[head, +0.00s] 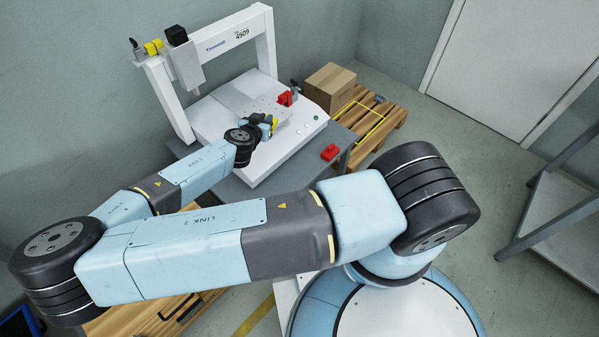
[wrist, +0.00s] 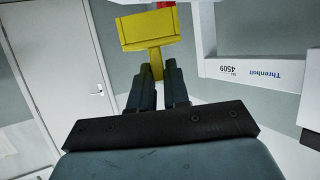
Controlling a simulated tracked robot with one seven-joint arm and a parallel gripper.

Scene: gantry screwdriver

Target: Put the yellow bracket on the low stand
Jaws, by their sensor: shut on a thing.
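The yellow bracket (wrist: 152,30) is between the two dark fingertips of my gripper (wrist: 157,72) in the wrist view. My gripper is shut on its narrow stem, and its broad plate stands out beyond the fingers. In the head view my gripper (head: 266,122) is over the white bed of the gantry machine, and a bit of the yellow bracket (head: 275,124) shows beside it. I cannot tell how high it is above the bed. A red part (wrist: 166,3) shows just behind the bracket in the wrist view. I cannot tell which thing is the low stand.
The white gantry machine (head: 207,122) stands on a grey table. A cardboard box (head: 329,85) and a wooden pallet (head: 389,118) are to the right. Open floor lies beyond.

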